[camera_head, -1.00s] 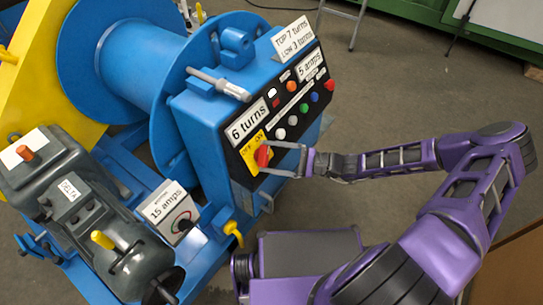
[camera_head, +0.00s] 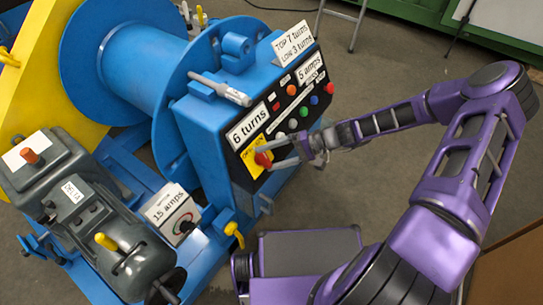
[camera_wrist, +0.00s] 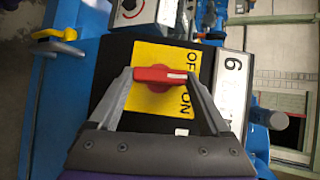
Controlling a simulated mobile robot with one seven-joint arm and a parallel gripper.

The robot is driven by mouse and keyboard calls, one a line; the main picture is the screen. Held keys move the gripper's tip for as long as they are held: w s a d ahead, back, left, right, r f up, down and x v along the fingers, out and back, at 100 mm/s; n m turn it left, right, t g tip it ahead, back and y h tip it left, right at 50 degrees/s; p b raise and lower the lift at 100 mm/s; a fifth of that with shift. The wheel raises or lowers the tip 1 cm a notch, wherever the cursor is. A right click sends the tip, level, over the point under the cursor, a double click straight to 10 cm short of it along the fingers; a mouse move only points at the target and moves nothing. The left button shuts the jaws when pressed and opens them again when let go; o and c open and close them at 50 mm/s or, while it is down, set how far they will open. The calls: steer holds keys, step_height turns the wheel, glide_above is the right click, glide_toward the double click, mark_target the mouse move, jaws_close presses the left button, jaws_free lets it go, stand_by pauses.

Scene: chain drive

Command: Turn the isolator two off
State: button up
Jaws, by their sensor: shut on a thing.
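The isolator is a red rotary knob (camera_head: 263,160) on a yellow plate (camera_wrist: 150,48) marked OFF and ON, low on the black panel of the blue cabinet. No isolator number is readable. In the wrist view the knob (camera_wrist: 158,77) has its bar lying across the picture, with a white mark at its right end between the two words. My gripper (camera_wrist: 160,75) is shut on the bar, one fingertip at each end. In the head view my gripper (camera_head: 268,157) reaches the knob from the right, its fingers partly covering the plate.
Several coloured buttons (camera_head: 303,111) sit above the knob, beside the "6 turns" label (camera_head: 248,126). Open floor (camera_head: 385,75) lies right of the cabinet.

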steer(key=n+h, duration=0.1)
steer(key=n, duration=0.1)
steer(key=n+h, duration=0.1)
steer(key=shift+a+r+n+h, duration=0.1)
steer(key=shift+r+n+h, duration=0.2)
steer(key=shift+n, duration=0.1)
steer(key=shift+a+n+h, duration=0.1)
steer(key=shift+n+h, duration=0.8)
steer(key=shift+n, duration=0.4)
steer(key=shift+t, duration=0.3)
steer(key=o, duration=1.2)
steer(key=shift+r, duration=0.1)
steer(key=p+v, duration=0.2)
steer(key=v, duration=1.5)
steer(key=shift+r+p, duration=0.3)
steer(key=shift+p, duration=0.1)
